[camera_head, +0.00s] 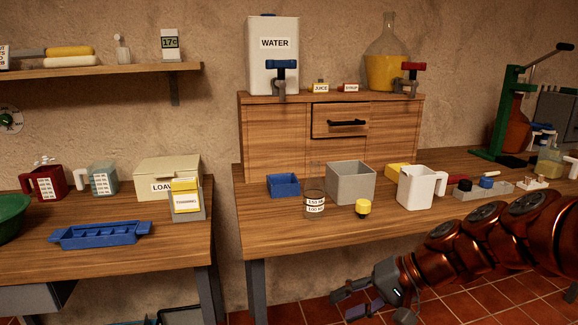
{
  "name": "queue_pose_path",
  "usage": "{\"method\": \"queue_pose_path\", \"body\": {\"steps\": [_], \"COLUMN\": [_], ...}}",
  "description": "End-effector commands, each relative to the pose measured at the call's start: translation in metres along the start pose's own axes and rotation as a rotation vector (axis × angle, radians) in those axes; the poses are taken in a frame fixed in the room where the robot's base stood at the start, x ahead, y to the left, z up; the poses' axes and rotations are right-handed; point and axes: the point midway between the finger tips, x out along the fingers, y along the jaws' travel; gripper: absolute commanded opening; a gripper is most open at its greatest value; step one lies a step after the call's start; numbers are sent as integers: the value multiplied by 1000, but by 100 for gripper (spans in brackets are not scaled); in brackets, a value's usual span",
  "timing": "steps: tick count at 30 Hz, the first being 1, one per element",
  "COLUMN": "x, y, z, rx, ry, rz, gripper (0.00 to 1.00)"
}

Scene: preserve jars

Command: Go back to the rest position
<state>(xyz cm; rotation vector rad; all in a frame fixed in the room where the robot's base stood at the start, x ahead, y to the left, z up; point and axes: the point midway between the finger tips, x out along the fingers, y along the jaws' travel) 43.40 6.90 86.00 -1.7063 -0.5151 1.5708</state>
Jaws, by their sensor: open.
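My gripper (345,306) is open and empty at the lower middle of the head view. It hangs in front of the right-hand table and below the tabletop (290,234), pointing left. It touches nothing that I can see. My copper-coloured arm reaches in from the right edge, in front of the table's right part.
The tabletop holds a grey bin (350,184), a glass jar (314,206), a yellow-capped item (363,208) and a white jug (416,187). A wooden cabinet (270,132) carries a water container (272,62). A gap separates the left table (170,240).

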Motion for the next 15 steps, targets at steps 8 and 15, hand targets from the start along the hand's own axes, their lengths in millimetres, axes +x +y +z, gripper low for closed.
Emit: {"method": "queue_pose_path", "body": {"steps": [8,15], "x": [22,0], "y": [61,117], "z": [120,176], "rx": [-99,-138], "ry": [-201,-268], "rz": [405,681], "gripper": [40,40]}}
